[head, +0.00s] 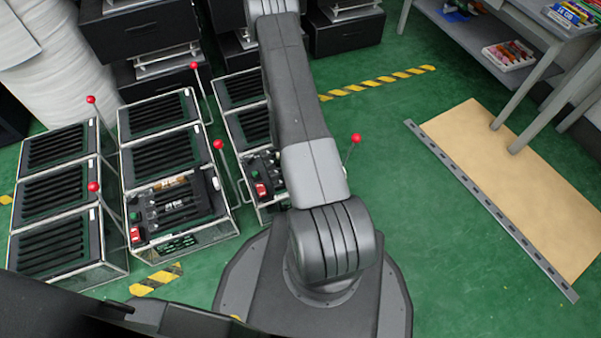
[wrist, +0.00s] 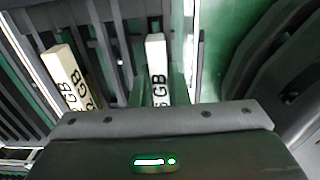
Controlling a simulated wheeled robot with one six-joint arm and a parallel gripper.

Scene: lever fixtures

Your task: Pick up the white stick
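The white stick (wrist: 156,62) stands out in the upper middle of the wrist view, with black "GB" lettering on its side. A second, cream-coloured stick (wrist: 64,72) with similar lettering is to its left. Both rise among dark slats. My gripper (wrist: 162,118) shows as a dark bolted bar across the lower part of the wrist view. The lower end of the white stick is hidden behind this bar. No clear fingertips show, so I cannot tell their opening or whether they touch the stick. The gripper does not show in the head view.
Slatted boxes (head: 160,155) with red-knobbed levers (head: 219,146) stand at the left of the head view. A tan board (head: 510,180) lies on the green floor at right, near a shelf table (head: 480,40).

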